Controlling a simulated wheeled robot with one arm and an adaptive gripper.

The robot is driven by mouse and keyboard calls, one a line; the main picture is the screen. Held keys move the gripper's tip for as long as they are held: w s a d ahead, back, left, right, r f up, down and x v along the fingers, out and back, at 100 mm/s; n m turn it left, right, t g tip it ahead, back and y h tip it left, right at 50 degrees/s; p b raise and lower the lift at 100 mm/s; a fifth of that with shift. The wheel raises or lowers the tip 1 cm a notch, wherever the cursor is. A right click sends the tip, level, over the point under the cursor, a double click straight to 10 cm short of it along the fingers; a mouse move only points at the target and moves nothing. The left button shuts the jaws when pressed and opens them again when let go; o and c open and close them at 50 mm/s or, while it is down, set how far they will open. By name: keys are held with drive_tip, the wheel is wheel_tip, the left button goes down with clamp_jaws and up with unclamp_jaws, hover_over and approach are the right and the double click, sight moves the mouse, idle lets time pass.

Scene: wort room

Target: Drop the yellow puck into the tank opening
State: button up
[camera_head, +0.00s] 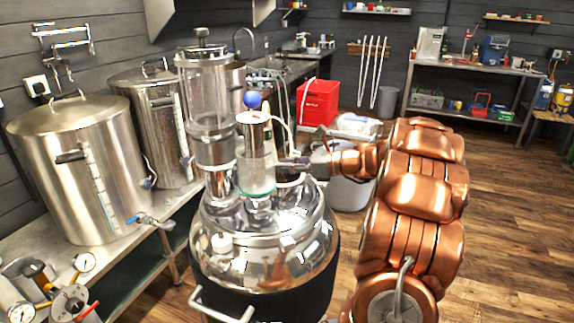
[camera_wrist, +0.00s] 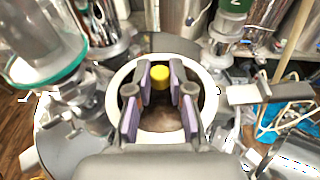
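The yellow puck (camera_wrist: 160,76) sits between the fingertips of my gripper (camera_wrist: 161,78) in the wrist view, and both purple-padded fingers appear to touch its sides. The round tank opening (camera_wrist: 117,95), with a pale rim and a brownish inside, lies behind the fingers and puck, which appear within its outline. How high they are over it is hard to tell. In the head view, the shiny domed tank (camera_head: 265,245) stands in the centre, and my gripper (camera_head: 287,165) reaches over its top from the right. The puck and opening are hidden there.
A clear glass cylinder (camera_head: 256,170) with a blue ball on top and a taller glass column (camera_head: 207,95) stand on the dome, close beside my gripper. Steel kettles (camera_head: 80,165) line the left bench. A red bin (camera_head: 318,103) is behind. The wooden floor at right is open.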

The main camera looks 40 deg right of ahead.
drive_tip(key=o, duration=0.7)
drive_tip(key=shift+o, duration=0.2)
drive_tip(key=v, duration=1.2)
